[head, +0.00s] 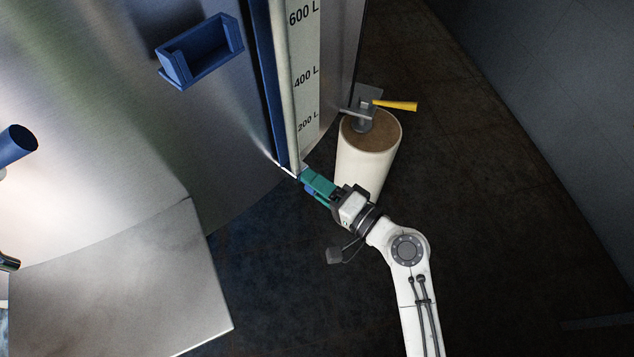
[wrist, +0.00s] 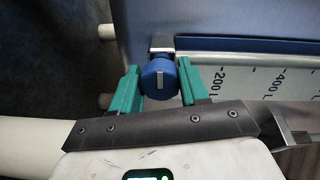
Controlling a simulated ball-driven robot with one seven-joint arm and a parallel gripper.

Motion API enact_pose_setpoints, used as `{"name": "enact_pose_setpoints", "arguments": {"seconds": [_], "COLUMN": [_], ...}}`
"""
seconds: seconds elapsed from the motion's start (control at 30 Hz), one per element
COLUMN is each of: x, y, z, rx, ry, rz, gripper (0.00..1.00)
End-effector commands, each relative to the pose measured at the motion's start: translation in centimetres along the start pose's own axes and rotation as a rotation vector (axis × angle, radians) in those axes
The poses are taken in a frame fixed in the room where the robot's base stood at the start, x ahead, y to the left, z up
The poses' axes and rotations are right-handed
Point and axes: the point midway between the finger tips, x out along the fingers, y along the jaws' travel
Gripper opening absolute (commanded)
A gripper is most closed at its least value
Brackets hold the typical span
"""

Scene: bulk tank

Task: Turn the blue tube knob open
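The blue tube knob (wrist: 158,88) shows in the wrist view, at the foot of the tank's level scale (wrist: 265,82), under a small metal bracket. A pale line on its face runs upright in that picture. My gripper (wrist: 160,78) has its two teal fingers on either side of the knob. Both fingers appear to touch its edges, with no clear gap. In the head view my gripper (head: 306,177) is at the bottom end of the level scale (head: 306,75), and its fingers mostly hide the knob.
A cream cylinder (head: 362,165) with a brown top stands right behind my gripper. A grey fitting with a yellow lever (head: 396,105) is above it. A blue bracket (head: 202,50) is on the steel tank wall. A metal plate (head: 120,290) juts out lower left. The dark floor at right is clear.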

Motion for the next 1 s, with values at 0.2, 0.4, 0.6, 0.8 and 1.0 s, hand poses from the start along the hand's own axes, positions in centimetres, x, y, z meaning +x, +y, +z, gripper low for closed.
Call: {"name": "enact_pose_setpoints", "arguments": {"seconds": [0.2,0.4,0.6,0.8,1.0], "x": [0.0,0.0,-1.1,-4.7,-8.3], "y": [0.0,0.0,0.0,0.1,0.0], "z": [0.0,0.0,-0.1,-0.1,0.0], "rx": [0.002,0.002,0.003,0.004,0.003], "ry": [-0.001,0.0,0.002,0.004,0.002], "rz": [0.0,-0.002,-0.001,0.001,0.0], "gripper": [0.66,0.67,0.67,0.67,0.67]}}
